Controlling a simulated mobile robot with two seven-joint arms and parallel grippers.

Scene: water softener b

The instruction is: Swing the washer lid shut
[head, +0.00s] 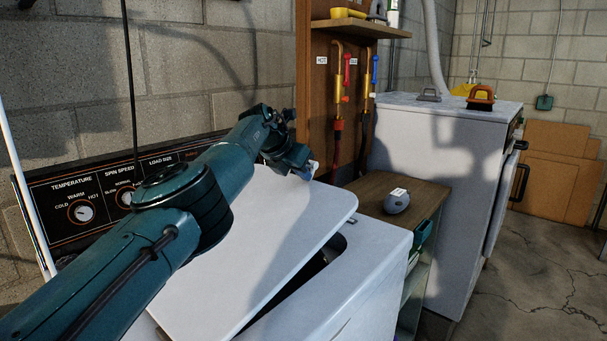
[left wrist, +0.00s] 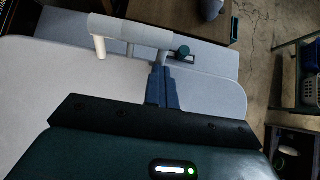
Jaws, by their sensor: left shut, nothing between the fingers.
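The washer's white lid (head: 270,250) is partly open. It slopes over the tub opening (head: 318,268), with a dark gap between its front edge and the white washer (head: 365,275). My left arm crosses above the lid from the lower left. My left gripper (head: 311,170) is shut and empty, near the lid's far right corner. I cannot tell whether it touches the lid. My right gripper is not in view.
The control panel (head: 105,195) stands behind the washer at the left. A small wooden-topped cabinet (head: 425,197) with a grey object (head: 396,201) on it stands to the right. A white machine (head: 430,150) stands beyond. Open concrete floor (head: 540,270) lies at the far right.

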